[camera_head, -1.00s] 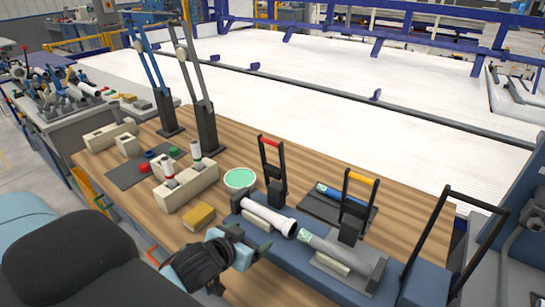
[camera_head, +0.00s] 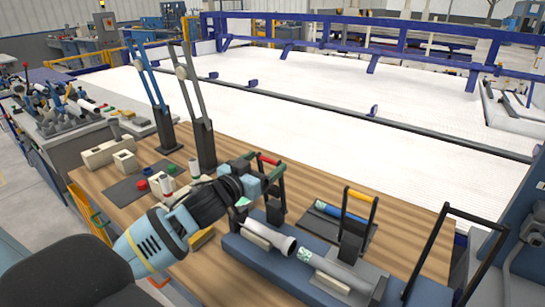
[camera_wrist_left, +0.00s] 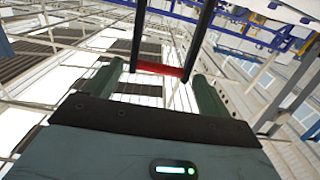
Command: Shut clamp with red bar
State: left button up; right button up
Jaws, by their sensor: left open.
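The clamp with the red bar (camera_head: 268,159) stands upright on the workbench, its black base (camera_head: 275,212) behind the white pipe. My left gripper (camera_head: 265,168) is open at the top of this clamp's handle, partly covering it in the head view. In the left wrist view the red bar (camera_wrist_left: 160,69) lies crosswise between the two green fingers of the left gripper (camera_wrist_left: 158,76), with a finger near each end. Whether they touch the bar I cannot tell. My right gripper is not in view.
A clamp with a yellow bar (camera_head: 359,194) stands to the right, and a tall black handle (camera_head: 473,214) beyond it. The white pipe (camera_head: 272,238) and grey pipe (camera_head: 340,269) lie on the blue fixture. Two tall levers (camera_head: 204,146) stand behind left. A blue pipe (camera_head: 340,212) lies on a dark mat.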

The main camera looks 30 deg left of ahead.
pick_arm(q)
jog(key=shift+w+d, duration=0.2)
jog(key=shift+w, duration=2.1)
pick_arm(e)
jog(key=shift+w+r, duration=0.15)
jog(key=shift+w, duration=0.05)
